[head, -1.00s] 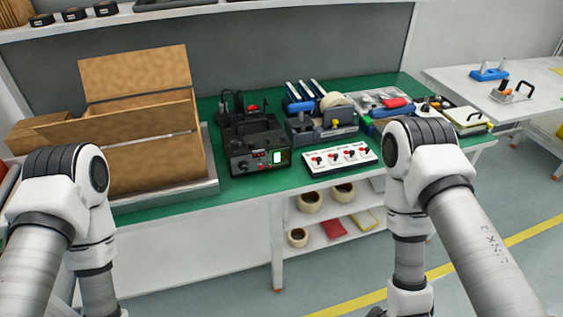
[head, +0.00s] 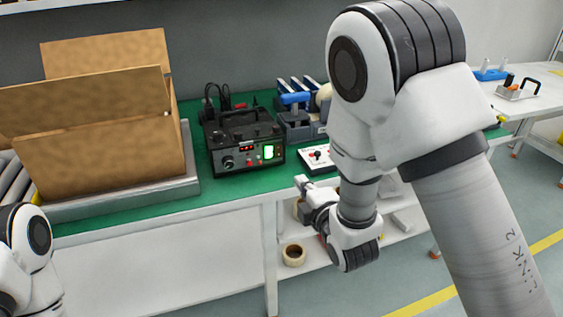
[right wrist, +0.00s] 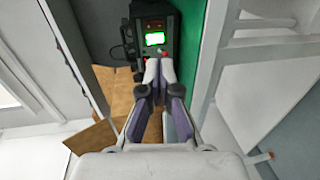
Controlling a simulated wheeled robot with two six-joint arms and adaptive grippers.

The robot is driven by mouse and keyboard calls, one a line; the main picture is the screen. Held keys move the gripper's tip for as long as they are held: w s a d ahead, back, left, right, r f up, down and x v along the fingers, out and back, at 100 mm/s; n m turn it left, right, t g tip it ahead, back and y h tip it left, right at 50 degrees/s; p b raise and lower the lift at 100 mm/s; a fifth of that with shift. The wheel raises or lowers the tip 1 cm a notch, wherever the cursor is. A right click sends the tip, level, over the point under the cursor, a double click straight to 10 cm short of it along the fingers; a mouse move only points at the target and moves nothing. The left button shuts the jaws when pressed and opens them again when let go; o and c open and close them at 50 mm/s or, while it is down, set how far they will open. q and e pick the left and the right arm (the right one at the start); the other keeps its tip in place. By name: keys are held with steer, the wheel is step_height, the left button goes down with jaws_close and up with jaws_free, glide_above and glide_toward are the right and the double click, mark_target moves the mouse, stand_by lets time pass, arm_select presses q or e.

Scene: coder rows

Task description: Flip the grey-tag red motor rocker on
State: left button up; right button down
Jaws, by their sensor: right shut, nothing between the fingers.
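A white switch panel (head: 321,166) lies near the front edge of the green bench, with red and black controls on it. My right arm hides its right part. The grey tag and the motor rocker cannot be made out. My right gripper (head: 301,182) is shut and empty, just in front of the panel's left end and apart from it. In the right wrist view its fingertips (right wrist: 159,62) point towards the black powered unit with the green screen. My left gripper is not in view; only part of my left arm shows at the lower left.
The black unit (head: 240,146) stands left of the panel on the green bench (head: 197,207). A cardboard box (head: 110,150) sits on a grey tray at the left. Tools in a holder (head: 297,118) stand behind the panel. A tape roll (head: 293,255) lies on the shelf below.

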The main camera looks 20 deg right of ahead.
mark_target(279, 155)
steer(key=w, duration=0.4)
steer(key=w+f, duration=0.1)
steer(key=w, duration=0.4)
steer(key=w+f, duration=0.1)
steer(key=w, duration=0.3)
steer(key=shift+w+a+f+b, duration=0.2)
steer(key=shift+w+b, duration=0.1)
steer(key=shift+w, duration=0.1)
